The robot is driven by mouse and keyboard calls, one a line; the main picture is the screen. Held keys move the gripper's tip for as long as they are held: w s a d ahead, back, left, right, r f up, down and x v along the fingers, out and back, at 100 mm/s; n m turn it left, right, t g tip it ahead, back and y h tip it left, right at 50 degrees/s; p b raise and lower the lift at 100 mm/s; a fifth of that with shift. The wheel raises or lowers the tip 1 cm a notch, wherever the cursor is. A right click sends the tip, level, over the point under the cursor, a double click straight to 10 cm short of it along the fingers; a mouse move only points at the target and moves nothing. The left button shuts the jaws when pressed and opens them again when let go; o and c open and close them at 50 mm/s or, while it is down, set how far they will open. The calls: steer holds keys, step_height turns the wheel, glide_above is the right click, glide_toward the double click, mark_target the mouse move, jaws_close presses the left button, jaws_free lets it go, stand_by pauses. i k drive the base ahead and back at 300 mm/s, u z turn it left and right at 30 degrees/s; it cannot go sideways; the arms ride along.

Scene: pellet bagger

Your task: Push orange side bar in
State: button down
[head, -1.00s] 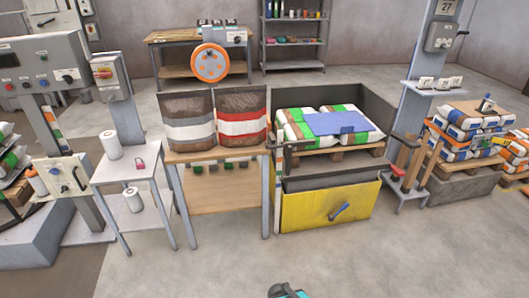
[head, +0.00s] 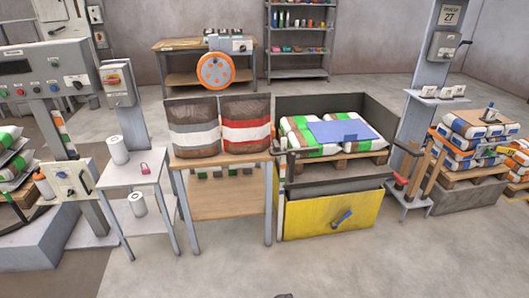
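I cannot single out an orange side bar with certainty. Brown-orange upright bars (head: 433,171) stand right of the yellow bin, in front of the right bag stack, with a red-handled piece (head: 400,181) beside them. A thin upright bar with coloured marks (head: 281,200) runs along the left edge of the yellow bin (head: 310,218). The bin has a blue handle on its front. Above it, filled bags under a blue sheet (head: 340,131) lie on a pallet. My gripper does not show; only a small dark bit of something is at the bottom edge.
A wooden table (head: 225,198) bears two large bags. Control panels (head: 45,82) stand at left, stacked bags (head: 475,145) at right. The floor in front is clear.

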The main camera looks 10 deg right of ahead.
mark_target(276, 144)
steer(key=u, duration=0.2)
steer(key=i, duration=0.6)
steer(key=u, duration=0.9)
steer(key=i, duration=0.95)
steer(key=u, duration=0.45)
